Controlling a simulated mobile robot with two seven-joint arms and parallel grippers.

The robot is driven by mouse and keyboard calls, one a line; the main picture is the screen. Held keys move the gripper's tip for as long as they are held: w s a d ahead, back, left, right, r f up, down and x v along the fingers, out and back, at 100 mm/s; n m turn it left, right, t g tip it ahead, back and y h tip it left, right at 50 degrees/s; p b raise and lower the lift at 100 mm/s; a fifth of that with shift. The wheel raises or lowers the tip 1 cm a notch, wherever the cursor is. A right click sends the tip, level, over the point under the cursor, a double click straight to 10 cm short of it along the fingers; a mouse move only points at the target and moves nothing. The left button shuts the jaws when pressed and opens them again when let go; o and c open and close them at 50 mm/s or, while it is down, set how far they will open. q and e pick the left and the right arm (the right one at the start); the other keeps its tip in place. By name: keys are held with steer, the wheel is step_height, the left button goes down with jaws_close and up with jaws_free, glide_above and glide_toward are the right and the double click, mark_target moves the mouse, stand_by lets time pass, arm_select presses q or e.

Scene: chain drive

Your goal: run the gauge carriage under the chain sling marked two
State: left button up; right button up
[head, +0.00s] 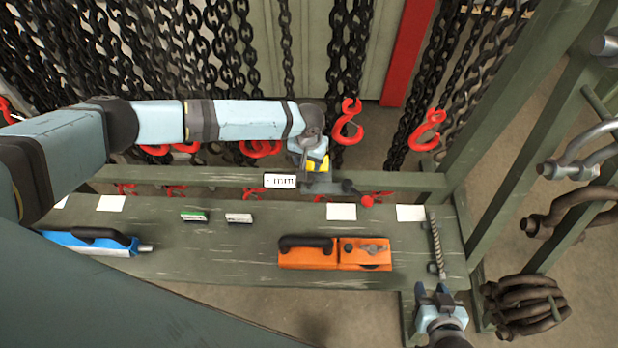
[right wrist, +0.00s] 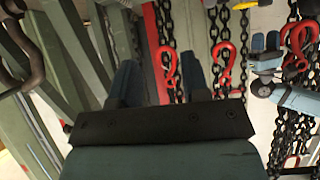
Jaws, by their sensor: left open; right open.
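The gauge carriage (head: 322,187) sits on the green rail (head: 220,174) in the head view, with a white "mm" display (head: 280,181), a yellow part and a red-tipped lever (head: 366,201). My left gripper (head: 314,163) is over the carriage at its yellow part; it is open, and whether its fingers touch is hard to see. Black chain slings with red hooks hang behind the rail. One hook (head: 347,122) hangs just right of the carriage, another (head: 427,130) farther right. No sling number is readable. My right gripper (head: 436,292) is open and empty at the bench's front right.
The green bench (head: 210,245) carries an orange tool (head: 335,253), a blue tool (head: 95,241), a ribbed rod (head: 437,247) and several white cards (head: 341,211). Brown shackles (head: 525,302) hang on the right frame.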

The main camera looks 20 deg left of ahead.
mark_target(310, 173)
arm_select(q)
step_height(310, 173, down, 9)
steer(key=b, duration=0.7)
steer(key=shift+r, duration=0.2)
steer(key=shift+f+b, duration=0.6)
steer(key=shift+b, duration=0.1)
arm_select(e)
step_height(310, 173, down, 8)
steer(key=shift+w+a+f+n+y, duration=0.2)
steer(key=shift+w+a+n+y, duration=0.1)
steer(key=shift+a, duration=0.15)
arm_select(q)
steer(key=shift+c, duration=0.2)
arm_select(e)
steer(key=shift+d, duration=0.1)
